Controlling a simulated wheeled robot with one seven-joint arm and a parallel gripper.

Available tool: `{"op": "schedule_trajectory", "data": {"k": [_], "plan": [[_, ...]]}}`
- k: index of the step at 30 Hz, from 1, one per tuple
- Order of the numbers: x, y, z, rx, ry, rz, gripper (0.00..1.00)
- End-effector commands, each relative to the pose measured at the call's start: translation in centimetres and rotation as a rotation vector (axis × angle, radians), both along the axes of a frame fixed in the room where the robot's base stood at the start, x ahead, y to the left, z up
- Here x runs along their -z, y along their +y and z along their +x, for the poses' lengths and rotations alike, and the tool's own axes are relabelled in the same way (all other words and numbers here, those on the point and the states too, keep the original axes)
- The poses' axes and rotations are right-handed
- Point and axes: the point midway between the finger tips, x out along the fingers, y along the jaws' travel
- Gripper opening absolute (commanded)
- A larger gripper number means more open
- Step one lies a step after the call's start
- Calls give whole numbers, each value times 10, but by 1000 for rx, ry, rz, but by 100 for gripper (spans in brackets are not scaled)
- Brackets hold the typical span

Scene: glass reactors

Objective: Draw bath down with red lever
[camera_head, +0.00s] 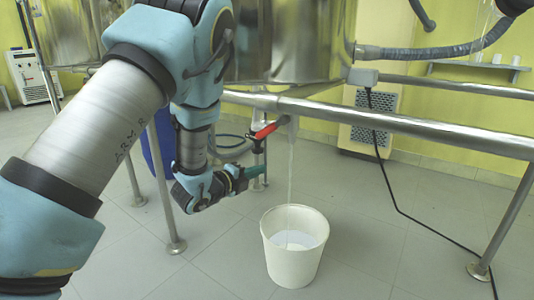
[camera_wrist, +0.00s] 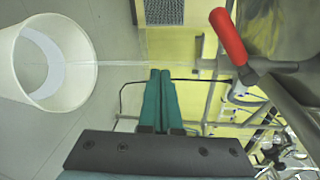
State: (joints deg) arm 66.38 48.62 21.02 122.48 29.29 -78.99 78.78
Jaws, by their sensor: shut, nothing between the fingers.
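The red lever (camera_head: 265,131) sits on the valve under the steel bath (camera_head: 290,45). It also shows at the upper right of the wrist view (camera_wrist: 229,37). A thin stream of liquid (camera_head: 291,175) falls from beneath the bath into a white bucket (camera_head: 292,267) on the floor. The bucket holds some pale liquid and shows at the left of the wrist view (camera_wrist: 88,85). My gripper (camera_head: 258,171) is below the lever and apart from it. Its green fingers (camera_wrist: 160,72) are shut together and empty.
A steel frame rail (camera_head: 400,116) crosses in front of the bath, with legs (camera_head: 512,222) down to the floor. A blue drum (camera_head: 160,140) is partly hidden behind my arm. The tiled floor around the bucket is clear.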

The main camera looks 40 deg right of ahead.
Motion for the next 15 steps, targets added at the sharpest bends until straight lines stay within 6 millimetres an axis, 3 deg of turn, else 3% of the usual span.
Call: {"op": "schedule_trajectory", "data": {"k": [1,2,9,15], "plan": [[12,-1,-7,-8,-120,0,0],[12,0,-8,-19,-197,-2,0],[-12,6,-16,-98,-696,-30,0],[-25,6,-18,-126,-834,-39,0]]}}
